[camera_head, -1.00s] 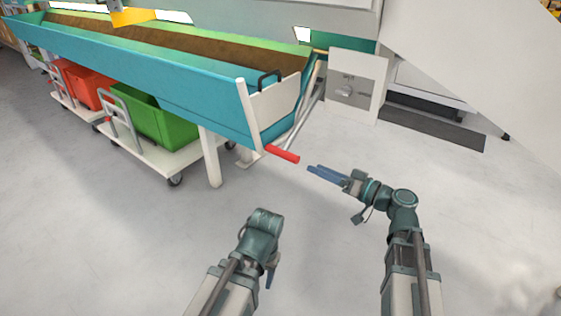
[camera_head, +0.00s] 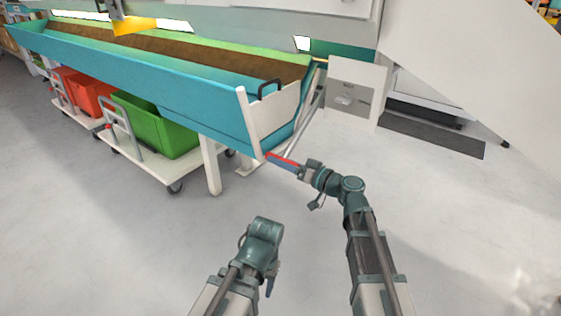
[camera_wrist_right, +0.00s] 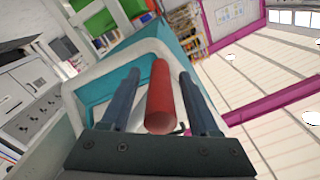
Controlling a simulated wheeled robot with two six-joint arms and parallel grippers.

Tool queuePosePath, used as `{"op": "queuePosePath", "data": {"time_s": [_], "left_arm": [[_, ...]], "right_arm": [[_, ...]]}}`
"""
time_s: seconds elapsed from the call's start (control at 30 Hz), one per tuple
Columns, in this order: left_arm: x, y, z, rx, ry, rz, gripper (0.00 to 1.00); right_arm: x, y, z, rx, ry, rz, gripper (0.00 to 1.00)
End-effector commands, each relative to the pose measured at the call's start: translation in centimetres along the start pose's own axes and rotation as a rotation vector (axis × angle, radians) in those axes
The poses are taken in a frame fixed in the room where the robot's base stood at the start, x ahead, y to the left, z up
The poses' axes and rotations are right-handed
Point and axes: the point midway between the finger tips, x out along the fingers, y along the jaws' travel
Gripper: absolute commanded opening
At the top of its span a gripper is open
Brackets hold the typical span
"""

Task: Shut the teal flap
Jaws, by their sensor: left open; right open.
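The long teal panel (camera_head: 130,72), which I take for the flap, runs along the front of a long trough and stands tilted. At its near end is a pale end plate (camera_head: 272,112) with a black handle. A red grip (camera_head: 283,158) sticks out below that plate. My right gripper (camera_head: 282,164) is open at the red grip. In the right wrist view the red grip (camera_wrist_right: 160,95) lies between the two open fingers (camera_wrist_right: 160,100), with gaps showing on both sides. My left gripper (camera_head: 270,284) is open, low and away from the trough, partly hidden by its wrist.
Under the trough stand a trolley with a green crate (camera_head: 155,125) and another with a red crate (camera_head: 85,90). A white trough leg (camera_head: 211,165) stands left of the red grip. A grey panel with a knob (camera_head: 352,95) is behind. The floor in front is clear.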

Motion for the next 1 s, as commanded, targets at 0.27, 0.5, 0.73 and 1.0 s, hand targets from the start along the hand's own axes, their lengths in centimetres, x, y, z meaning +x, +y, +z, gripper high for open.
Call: {"op": "queuePosePath", "data": {"time_s": [0.27,0.5,0.73,1.0], "left_arm": [[0.0,0.0,0.0,0.0,0.0,0.0,0.5],[0.0,0.0,0.0,0.0,0.0,0.0,0.5],[0.0,0.0,0.0,0.0,0.0,0.0,0.5],[0.0,0.0,0.0,0.0,0.0,0.0,0.5]], "right_arm": [[0.49,-0.01,0.01,0.0,0.0,0.0,0.62],[0.47,-0.01,0.01,0.0,0.0,0.0,0.38],[0.46,-0.03,0.02,0.0,0.0,0.0,0.0],[0.45,-0.04,0.03,0.0,0.0,0.0,0.0]]}}
